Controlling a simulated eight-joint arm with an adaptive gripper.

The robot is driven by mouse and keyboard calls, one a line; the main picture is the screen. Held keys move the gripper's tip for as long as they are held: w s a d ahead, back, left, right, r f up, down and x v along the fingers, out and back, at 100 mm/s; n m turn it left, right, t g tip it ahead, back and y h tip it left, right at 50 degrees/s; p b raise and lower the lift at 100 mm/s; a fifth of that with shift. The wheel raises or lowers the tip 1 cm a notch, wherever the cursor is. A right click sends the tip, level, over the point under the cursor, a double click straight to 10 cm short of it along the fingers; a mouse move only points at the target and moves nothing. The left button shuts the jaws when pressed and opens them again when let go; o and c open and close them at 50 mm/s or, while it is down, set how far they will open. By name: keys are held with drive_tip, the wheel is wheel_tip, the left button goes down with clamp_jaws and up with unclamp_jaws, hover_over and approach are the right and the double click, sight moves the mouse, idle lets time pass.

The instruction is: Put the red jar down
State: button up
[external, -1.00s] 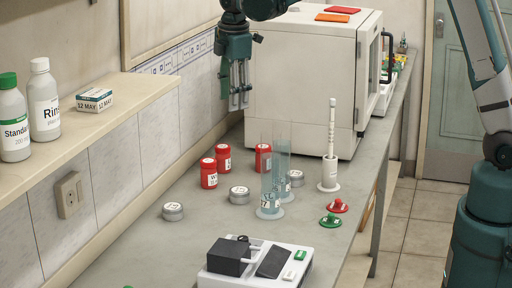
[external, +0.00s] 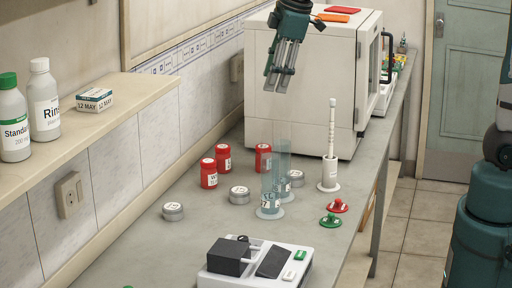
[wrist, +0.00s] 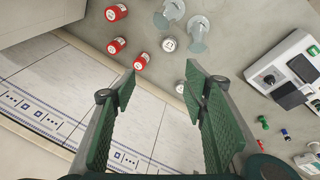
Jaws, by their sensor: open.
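Three red jars with white labels stand upright on the bench: a front one (external: 209,174), one behind it (external: 223,158) and one to the right (external: 263,158), partly behind a clear cylinder. All three also show in the wrist view, including a jar (wrist: 141,61) nearest the fingers. My gripper (external: 276,88) is raised high in front of the white cabinet, above and apart from the jars. In the wrist view my gripper (wrist: 163,85) has its green pads wide apart, with nothing between them.
Clear glass cylinders (external: 271,190) stand on the bench right of the jars. Several silver tins (external: 173,211) lie around. A white device (external: 259,270) is in front, a white cabinet (external: 300,90) behind. A shelf (external: 100,135) with bottles is at left.

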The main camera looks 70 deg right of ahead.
drive_tip(key=s+a+f+m+t, duration=0.1)
drive_tip(key=s+a+m, duration=0.1)
drive_tip(key=s, duration=0.6)
drive_tip(key=s+a+f+m+t, duration=0.1)
drive_tip(key=s+a, duration=0.3)
drive_tip(key=s, duration=0.4)
drive_tip(key=s+a+f+m+t+y, duration=0.1)
drive_tip(key=s+a+m, duration=0.2)
drive_tip(key=s, duration=0.5)
drive_tip(key=shift+a+t, duration=0.3)
drive_tip(key=shift+t, duration=0.1)
wheel_tip(320, 180, down, 21)
drive_tip(key=b, duration=2.1)
drive_tip(key=shift+o, duration=0.3)
